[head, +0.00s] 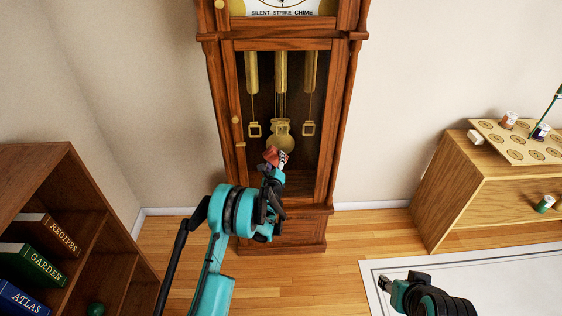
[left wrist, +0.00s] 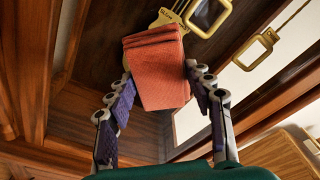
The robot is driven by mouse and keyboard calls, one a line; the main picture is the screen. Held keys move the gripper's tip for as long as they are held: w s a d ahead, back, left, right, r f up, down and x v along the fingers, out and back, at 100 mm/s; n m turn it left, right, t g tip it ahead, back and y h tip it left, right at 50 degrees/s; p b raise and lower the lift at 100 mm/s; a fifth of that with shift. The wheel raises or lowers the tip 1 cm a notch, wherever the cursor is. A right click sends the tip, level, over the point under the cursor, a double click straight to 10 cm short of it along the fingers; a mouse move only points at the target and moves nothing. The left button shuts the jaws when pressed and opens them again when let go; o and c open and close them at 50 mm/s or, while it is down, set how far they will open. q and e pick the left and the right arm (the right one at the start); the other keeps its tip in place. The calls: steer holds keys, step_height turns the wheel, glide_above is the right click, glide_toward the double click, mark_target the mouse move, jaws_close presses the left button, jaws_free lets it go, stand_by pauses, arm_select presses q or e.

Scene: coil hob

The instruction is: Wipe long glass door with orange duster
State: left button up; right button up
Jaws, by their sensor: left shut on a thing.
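The long glass door (head: 262,165) is the lower front of a tall wooden clock, with brass weights and a pendulum behind it. The orange duster (head: 272,155) is in front of the lower part of the door, near the pendulum bob; I cannot tell whether it touches the glass. In the left wrist view, the duster (left wrist: 156,72) is a folded orange-red cloth between the fingers. My left gripper (head: 276,166) is shut on it. My right gripper (head: 384,284) is low at the right, away from the clock; its finger opening is unclear.
A bookshelf (head: 70,165) with several books stands at the left. A wooden cabinet (head: 450,190) at the right carries a board (head: 515,142) with round marks and spools. A pale rug (head: 480,275) lies on the floor. Bare floor lies around the clock's base.

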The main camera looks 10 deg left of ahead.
arm_select(q)
steer(key=shift+s+a, duration=0.15)
steer(key=shift+a, duration=0.2)
steer(key=v, duration=0.6)
steer(key=shift+d+f, duration=0.3)
steer(key=shift+v, duration=1.45)
steer(key=shift+d+f, duration=0.1)
steer(key=shift+f, duration=0.05)
